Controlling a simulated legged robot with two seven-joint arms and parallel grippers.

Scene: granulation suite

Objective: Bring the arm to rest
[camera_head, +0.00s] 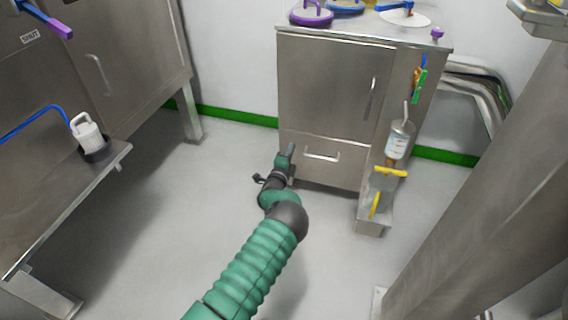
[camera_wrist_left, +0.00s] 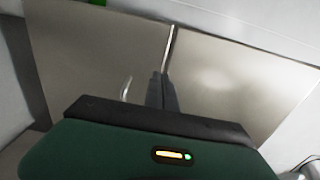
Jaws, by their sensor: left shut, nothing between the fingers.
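My left arm, in a green ribbed sleeve, reaches forward from the bottom of the head view. My left gripper (camera_head: 291,150) is shut and empty, in the air in front of the steel cabinet (camera_head: 325,85). In the left wrist view the closed fingers (camera_wrist_left: 162,90) point toward steel panels, with nothing between them. I cannot tell from these views how far the fingertips are from the cabinet front. My right gripper is not in view.
A steel bench (camera_head: 60,205) with a white container (camera_head: 87,132) stands at the left. A clear bottle (camera_head: 399,142) and a yellow-handled item (camera_head: 383,182) are at the cabinet's right side. A steel column (camera_head: 480,170) rises at the right. Grey floor (camera_head: 170,220) is open between them.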

